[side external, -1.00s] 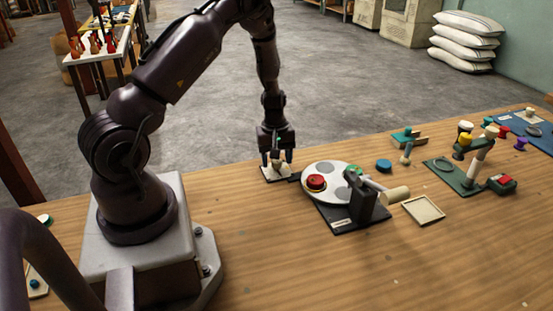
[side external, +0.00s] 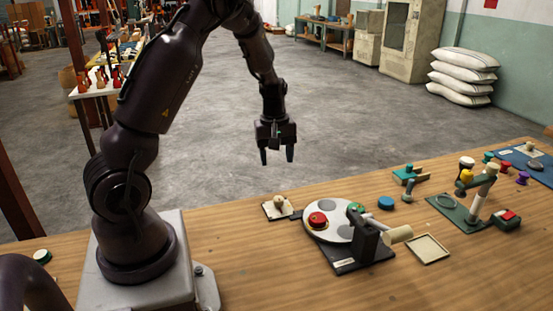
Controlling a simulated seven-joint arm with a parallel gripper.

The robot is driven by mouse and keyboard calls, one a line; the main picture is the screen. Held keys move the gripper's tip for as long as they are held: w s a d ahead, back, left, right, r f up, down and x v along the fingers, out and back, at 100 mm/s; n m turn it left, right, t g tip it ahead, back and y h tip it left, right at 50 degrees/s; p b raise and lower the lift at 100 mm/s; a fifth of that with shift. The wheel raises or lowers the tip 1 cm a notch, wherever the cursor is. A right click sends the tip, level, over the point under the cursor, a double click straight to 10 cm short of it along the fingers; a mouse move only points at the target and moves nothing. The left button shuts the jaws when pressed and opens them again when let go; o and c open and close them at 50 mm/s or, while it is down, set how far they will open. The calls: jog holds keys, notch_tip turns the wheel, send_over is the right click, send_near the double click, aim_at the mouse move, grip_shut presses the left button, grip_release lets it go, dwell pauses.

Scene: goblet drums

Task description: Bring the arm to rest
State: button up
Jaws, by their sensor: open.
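My gripper (side external: 277,157) hangs in the air above the far edge of the wooden table (side external: 300,288), fingers pointing down. It is open, with nothing between the fingers. Below it, a small cream knob-shaped piece (side external: 279,202) sits on a white pad (side external: 270,212) at the table's far edge, apart from the fingers.
A white turntable disc (side external: 327,232) with a red-topped piece (side external: 318,220) stands right of the pad. A square cream tray (side external: 429,249), a blue disc (side external: 386,203) and a green stand (side external: 452,209) lie further right. The front of the table is clear.

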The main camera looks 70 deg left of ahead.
jog(key=s+d+r+m+t, duration=0.2)
jog(key=s+d+r+m, duration=0.4)
jog(key=d, duration=0.5)
jog(key=s+d+r+m+t, duration=0.3)
jog(key=s+d+r+m, duration=0.3)
jog(key=d+r+m, duration=0.4)
notch_tip(320, 180, up, 4)
jog(key=shift+s+d+f, duration=0.15)
jog(key=shift+d+f, duration=0.05)
jog(key=shift+d, duration=1)
